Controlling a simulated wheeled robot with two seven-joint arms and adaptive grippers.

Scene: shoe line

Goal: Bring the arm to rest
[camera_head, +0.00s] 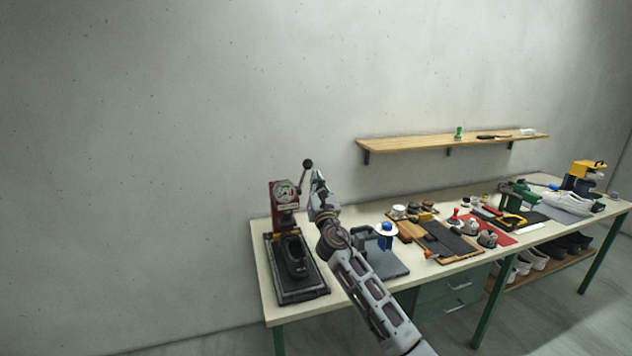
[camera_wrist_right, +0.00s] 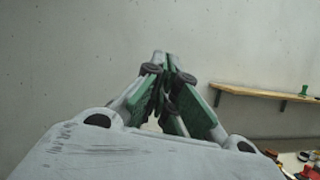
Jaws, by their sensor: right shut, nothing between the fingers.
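My right arm reaches up from the bottom of the head view over the left part of the workbench. My right gripper (camera_head: 318,178) is raised in front of the wall, just right of the red press. In the right wrist view its green-padded fingers (camera_wrist_right: 166,75) are closed together with nothing between them. The gripper appears apart from everything on the bench. My left gripper is not in view.
The red press (camera_head: 284,194) with a gauge and lever stands at the bench's left end (camera_head: 262,280). A wooden shelf (camera_head: 440,145) hangs on the wall to the right. Tools, trays and white shoes (camera_head: 566,203) crowd the bench's right. The wall's left side is clear.

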